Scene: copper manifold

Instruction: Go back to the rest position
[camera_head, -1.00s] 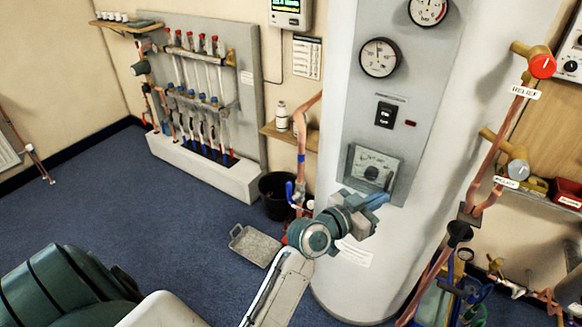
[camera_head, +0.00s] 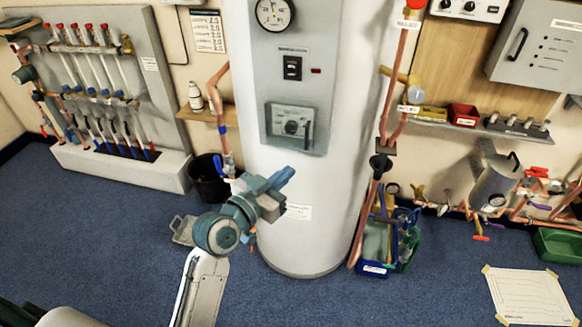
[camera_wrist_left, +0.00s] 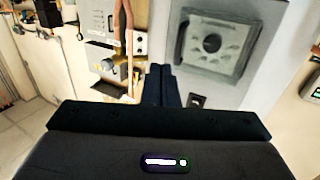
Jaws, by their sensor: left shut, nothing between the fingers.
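My left gripper (camera_head: 279,179) is in front of the white cylinder (camera_head: 300,220), below its grey control panel. Its fingers are together, with nothing between them. In the left wrist view the shut fingers (camera_wrist_left: 160,84) point toward the cylinder, and the dial plate (camera_wrist_left: 212,43) shows just right of them. The same dial plate (camera_head: 295,128) is above the gripper in the head view. I cannot tell whether the fingers touch the cylinder. My right gripper is not in view.
A black bucket (camera_head: 208,180) and a grey tray (camera_head: 183,230) stand left of the cylinder. A copper manifold (camera_head: 95,95) is on the left wall. A blue crate (camera_head: 375,268) and a green tray (camera_head: 556,246) are on the right. The blue carpet (camera_head: 440,285) has free room at the front right.

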